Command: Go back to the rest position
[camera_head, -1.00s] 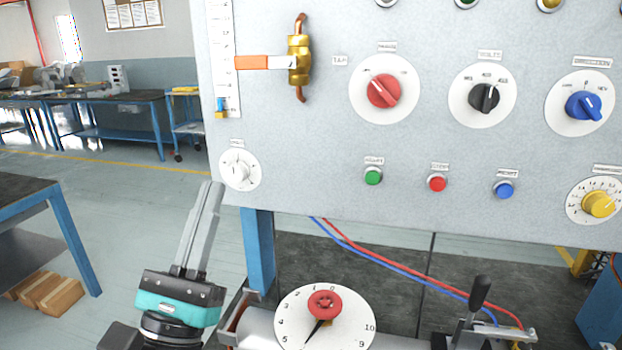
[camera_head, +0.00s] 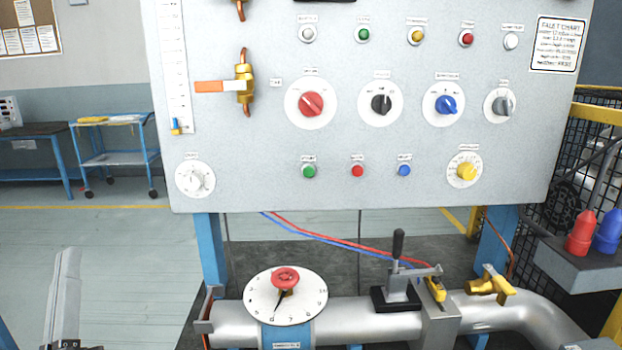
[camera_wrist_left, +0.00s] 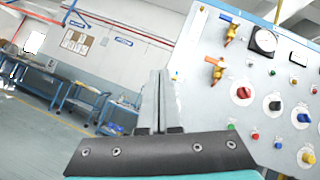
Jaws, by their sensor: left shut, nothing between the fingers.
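My left gripper (camera_head: 66,285) is at the lower left in the head view, in front of open floor, left of the control panel (camera_head: 240,150) and apart from it. Its fingers are shut with nothing between them. In the left wrist view the closed fingers (camera_wrist_left: 160,95) point upward, with the panel to their right. The white knob (camera_head: 195,179) at the panel's lower left is the nearest control. My right gripper does not show.
Below the panel runs a grey pipe (camera_head: 350,320) with a round dial (camera_head: 255,296) and a black-handled lever (camera_head: 398,248). Red and blue caps stand on a box (camera_head: 580,262) at right. A blue cart (camera_head: 118,158) stands behind at left.

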